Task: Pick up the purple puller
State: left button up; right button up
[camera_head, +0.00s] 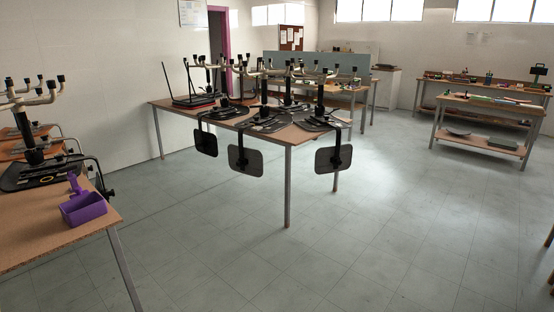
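A purple object (82,204), which I take to be the purple puller, sits on the brown table (45,245) at the left. It has a box-like purple body and an upright handle-like part at its upper left. It is close to the table's right edge. Neither of my grippers shows in the head view.
An upturned chair base (33,150) stands behind the purple object on the same table. Workbenches (485,105) stand at the back right. The floor (360,230) at centre and right is clear.

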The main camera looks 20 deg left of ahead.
aim_at(72, 178)
jog(key=i+j+u, duration=0.25)
jog(key=i+u, duration=0.15)
jog(key=i, duration=0.3)
jog(key=i+u, duration=0.35)
jog(key=i, duration=0.4)
jog(key=i+l+u, duration=0.15)
jog(key=i+u, duration=0.25)
jog(key=i, duration=0.35)
